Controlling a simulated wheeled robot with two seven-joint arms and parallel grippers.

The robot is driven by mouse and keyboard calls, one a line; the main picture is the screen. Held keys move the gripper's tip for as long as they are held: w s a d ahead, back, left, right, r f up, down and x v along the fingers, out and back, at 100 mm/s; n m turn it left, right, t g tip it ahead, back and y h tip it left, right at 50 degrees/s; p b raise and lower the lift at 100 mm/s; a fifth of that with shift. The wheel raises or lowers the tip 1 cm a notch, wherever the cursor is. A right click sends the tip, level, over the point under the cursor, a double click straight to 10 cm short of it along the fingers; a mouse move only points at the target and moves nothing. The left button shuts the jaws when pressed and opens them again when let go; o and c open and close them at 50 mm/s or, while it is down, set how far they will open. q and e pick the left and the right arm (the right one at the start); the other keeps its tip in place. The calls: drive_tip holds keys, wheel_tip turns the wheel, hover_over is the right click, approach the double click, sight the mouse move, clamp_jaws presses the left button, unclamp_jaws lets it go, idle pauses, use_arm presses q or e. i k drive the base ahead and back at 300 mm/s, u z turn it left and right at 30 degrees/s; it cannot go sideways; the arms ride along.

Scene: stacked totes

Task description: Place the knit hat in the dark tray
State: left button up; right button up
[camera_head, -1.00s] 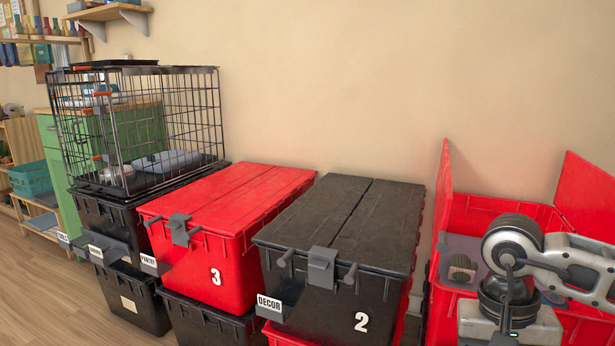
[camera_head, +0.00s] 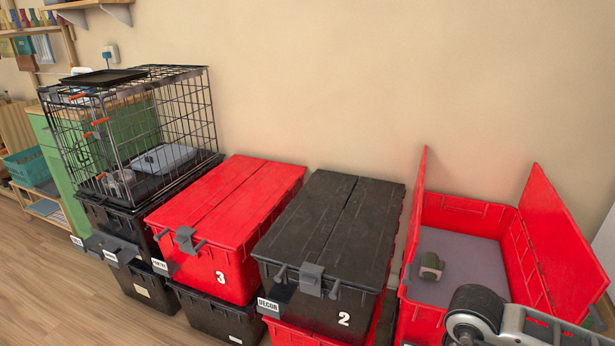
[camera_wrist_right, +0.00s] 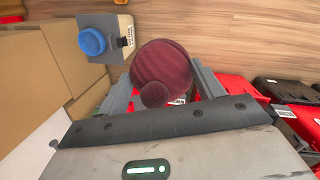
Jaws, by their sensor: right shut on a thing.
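The knit hat (camera_wrist_right: 163,68) is maroon and ribbed, with a round pompom. In the right wrist view it is between the two grey fingers of my right gripper (camera_wrist_right: 162,84), which is shut on it. The head view shows part of my right arm at the lower right; the gripper and hat are not visible there. A flat dark tray (camera_head: 105,77) lies on top of the wire cage at the left of the head view, far from my right arm. My left gripper is not in view.
The wire cage (camera_head: 185,110) stands on stacked black totes. A closed red tote 3 (camera_head: 232,215) and black tote 2 (camera_head: 335,225) are beside it. An open red tote (camera_head: 465,210) with raised flaps holds a small green-grey item (camera_head: 431,266). A blue round object (camera_wrist_right: 92,41) shows in the wrist view.

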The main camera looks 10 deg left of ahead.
sight(95, 78)
drive_tip(key=u, duration=2.55)
drive_tip(key=i, duration=3.5)
drive_tip(key=z, duration=0.4)
